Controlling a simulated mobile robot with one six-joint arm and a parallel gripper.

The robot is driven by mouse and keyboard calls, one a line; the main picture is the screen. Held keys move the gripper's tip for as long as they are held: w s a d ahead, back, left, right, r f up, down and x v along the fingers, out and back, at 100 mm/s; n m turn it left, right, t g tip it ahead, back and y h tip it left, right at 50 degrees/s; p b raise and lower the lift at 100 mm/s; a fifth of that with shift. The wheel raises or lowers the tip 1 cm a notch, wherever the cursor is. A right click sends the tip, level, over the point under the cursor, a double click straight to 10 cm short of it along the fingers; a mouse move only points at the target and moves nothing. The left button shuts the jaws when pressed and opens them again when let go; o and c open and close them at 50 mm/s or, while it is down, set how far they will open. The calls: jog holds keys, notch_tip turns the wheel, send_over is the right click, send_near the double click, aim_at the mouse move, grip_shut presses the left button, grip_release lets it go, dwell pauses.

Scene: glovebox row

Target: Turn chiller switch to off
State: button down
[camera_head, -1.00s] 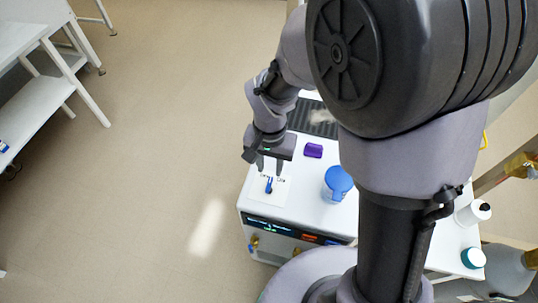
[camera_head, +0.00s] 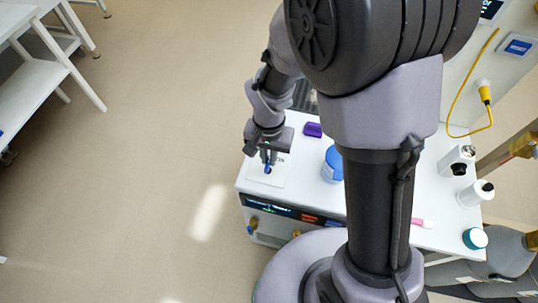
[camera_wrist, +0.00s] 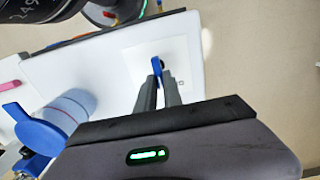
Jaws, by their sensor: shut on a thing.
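The chiller switch is a small blue lever on a white plate (camera_head: 258,176) on top of the white chiller (camera_head: 300,182). The blue lever (camera_head: 267,168) shows just below my fingertips in the head view, and also in the wrist view (camera_wrist: 157,64). My gripper (camera_head: 268,158) is lowered onto it, with its two fingers shut on the lever. In the wrist view the fingers (camera_wrist: 158,78) meet at the lever's near end. The labels on the plate are mostly hidden and too small to read.
A purple object (camera_head: 312,129) and a blue-lidded jar (camera_head: 333,165) stand on the chiller, right of my gripper. Bottles (camera_head: 475,194) stand at the right. A yellow cable (camera_head: 487,92) hangs at the upper right.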

jog(key=shift+n, duration=0.3)
jog(key=shift+a+n+p, duration=0.15)
jog(key=shift+n+p, duration=0.15)
jog(key=shift+n, duration=1)
jog(key=shift+a+n+p, duration=0.15)
jog(key=shift+n+p, duration=0.1)
jog(key=shift+n, duration=1.05)
jog(key=c, duration=1.5)
grip_release()
notch_tip(320, 180, up, 18)
jog(key=p, duration=0.6)
jog(key=shift+f, duration=0.25)
